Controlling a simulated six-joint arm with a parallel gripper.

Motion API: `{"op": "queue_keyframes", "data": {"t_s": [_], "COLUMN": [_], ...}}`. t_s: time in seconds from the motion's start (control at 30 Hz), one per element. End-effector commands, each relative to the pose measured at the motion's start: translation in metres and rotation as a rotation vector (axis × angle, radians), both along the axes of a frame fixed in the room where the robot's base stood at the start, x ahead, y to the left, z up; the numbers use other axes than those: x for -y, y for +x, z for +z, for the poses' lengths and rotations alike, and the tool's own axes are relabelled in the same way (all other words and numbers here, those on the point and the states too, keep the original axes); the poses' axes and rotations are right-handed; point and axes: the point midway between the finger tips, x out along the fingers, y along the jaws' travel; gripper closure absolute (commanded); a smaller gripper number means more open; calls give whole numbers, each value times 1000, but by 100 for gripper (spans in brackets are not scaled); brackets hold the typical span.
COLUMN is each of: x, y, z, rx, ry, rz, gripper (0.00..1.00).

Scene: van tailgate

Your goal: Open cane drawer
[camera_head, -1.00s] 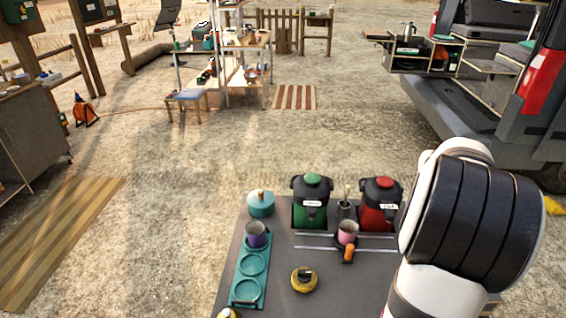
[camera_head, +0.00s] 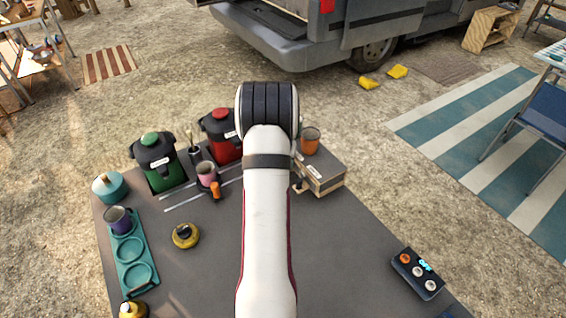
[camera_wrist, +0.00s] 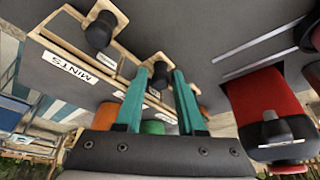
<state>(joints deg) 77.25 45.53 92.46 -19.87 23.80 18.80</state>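A small wooden drawer unit (camera_head: 328,186) stands on the grey table, right of my arm in the head view. In the wrist view, one drawer front carries a "MINTS" label (camera_wrist: 70,67) and a black knob (camera_wrist: 101,30). A second black knob (camera_wrist: 160,76) sits on the neighbouring wooden front. No "cane" label is readable. My gripper (camera_wrist: 159,74) shows two teal fingers, apart, with the second knob between or just beyond their tips; contact cannot be told. In the head view my arm hides the gripper.
An orange cup (camera_head: 310,141) is by the unit. A button box (camera_head: 417,273) lies at the right. The table's middle right is clear.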

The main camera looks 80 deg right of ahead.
Motion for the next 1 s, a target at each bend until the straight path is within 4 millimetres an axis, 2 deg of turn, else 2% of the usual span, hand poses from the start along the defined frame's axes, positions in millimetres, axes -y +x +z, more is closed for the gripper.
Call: {"op": "queue_keyframes", "data": {"t_s": [0.27,0.5,1.0], "x": [1,1,1], "y": [0,0,0], "z": [-2,-2,-1], "rx": [0,0,0], "ry": [-1,-1,0], "rz": [0,0,0], "gripper": [62,100,100]}}
